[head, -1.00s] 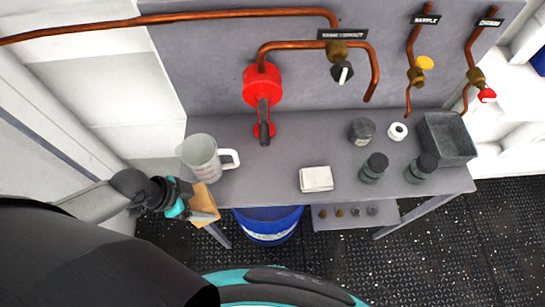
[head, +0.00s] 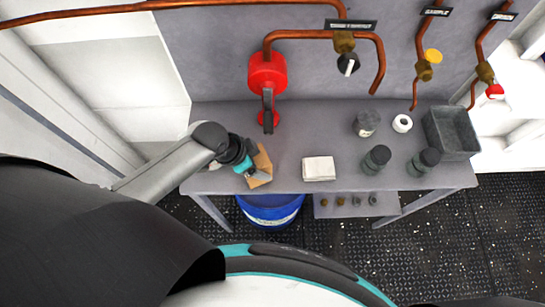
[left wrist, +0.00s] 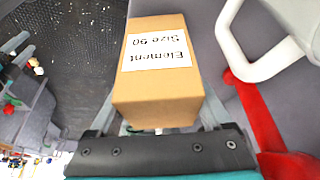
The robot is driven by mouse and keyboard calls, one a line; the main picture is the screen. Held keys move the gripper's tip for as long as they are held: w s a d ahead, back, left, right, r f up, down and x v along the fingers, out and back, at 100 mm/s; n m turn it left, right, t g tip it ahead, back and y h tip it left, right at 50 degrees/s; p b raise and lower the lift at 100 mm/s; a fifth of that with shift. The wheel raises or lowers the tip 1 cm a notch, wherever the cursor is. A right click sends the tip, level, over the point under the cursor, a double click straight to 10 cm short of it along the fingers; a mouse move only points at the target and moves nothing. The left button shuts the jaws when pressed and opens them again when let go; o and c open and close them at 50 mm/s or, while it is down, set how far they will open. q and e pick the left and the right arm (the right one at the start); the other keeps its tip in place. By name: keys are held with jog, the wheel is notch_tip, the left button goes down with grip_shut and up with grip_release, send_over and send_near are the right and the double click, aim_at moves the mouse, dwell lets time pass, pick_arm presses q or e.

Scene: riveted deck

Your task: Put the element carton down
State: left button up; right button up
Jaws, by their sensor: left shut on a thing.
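The element carton (head: 262,166) is a small brown cardboard box. My left gripper (head: 248,170) is shut on it near the front left of the grey bench. In the left wrist view the carton (left wrist: 158,85) fills the middle, with a white label reading "Element Size 90" upside down. The head view does not show clearly whether the carton touches the bench top. My right gripper is not in view.
The bench (head: 310,135) has clear room in its middle. A white folded cloth (head: 319,168) lies right of the carton. Dark jars (head: 376,158) and a grey bin (head: 455,132) stand further right. A white jug handle (left wrist: 270,65) and a red part (left wrist: 262,120) show in the left wrist view.

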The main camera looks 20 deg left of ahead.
pick_arm(q)
jog(key=w+d, duration=0.2)
jog(key=d, duration=0.1)
jog(key=shift+w+d+r, duration=0.1)
jog(key=shift+w+d, duration=0.05)
jog(key=shift+w, duration=0.2)
jog(key=shift+f, duration=0.75)
jog(key=shift+s, duration=0.1)
jog(key=shift+f, duration=0.1)
jog(key=shift+f, duration=0.15)
jog(key=o, duration=1.4)
jog(key=shift+c, duration=0.2)
